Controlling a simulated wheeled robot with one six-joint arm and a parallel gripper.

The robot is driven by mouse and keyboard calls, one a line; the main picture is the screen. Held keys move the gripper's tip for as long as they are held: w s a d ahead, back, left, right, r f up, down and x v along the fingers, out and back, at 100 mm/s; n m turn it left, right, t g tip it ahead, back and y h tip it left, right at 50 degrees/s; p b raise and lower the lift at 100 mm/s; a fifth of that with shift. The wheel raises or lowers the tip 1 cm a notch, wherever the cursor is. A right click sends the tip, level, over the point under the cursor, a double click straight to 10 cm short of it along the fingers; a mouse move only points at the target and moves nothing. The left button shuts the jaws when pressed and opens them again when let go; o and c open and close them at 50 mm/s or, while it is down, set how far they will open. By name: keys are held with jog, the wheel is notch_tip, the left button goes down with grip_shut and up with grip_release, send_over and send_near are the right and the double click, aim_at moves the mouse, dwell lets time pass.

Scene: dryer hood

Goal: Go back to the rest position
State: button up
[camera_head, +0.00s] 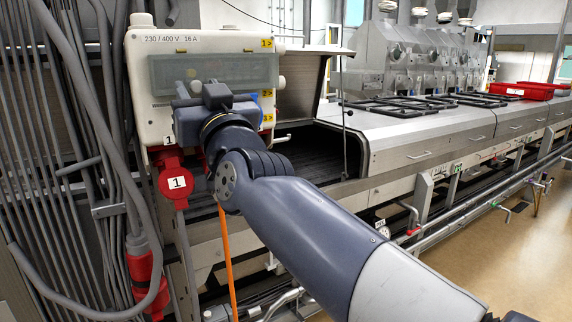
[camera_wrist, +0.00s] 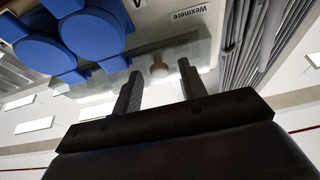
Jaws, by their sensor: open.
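My gripper (camera_wrist: 160,69) is open in the wrist view, its two dark fingers apart with nothing held. A beige round knob (camera_wrist: 158,69) shows between the fingertips, with a clear window behind it; I cannot tell the exact gap. In the head view my wrist and gripper are in front of the pale power box (camera_head: 200,42), marked 230/400 V 16 A. My wrist covers part of the box's window (camera_head: 225,70), and the fingertips cannot be made out there.
Below the box is a red socket (camera_head: 173,182) labelled 1. Blue round covers (camera_wrist: 92,35) are close to the left finger in the wrist view. Grey pipes and cables (camera_head: 75,130) stand at left.

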jog(key=shift+s+d+r, duration=0.15)
jog(key=shift+s+r, duration=0.05)
jog(key=shift+s, duration=0.05)
jog(key=shift+w, duration=0.1)
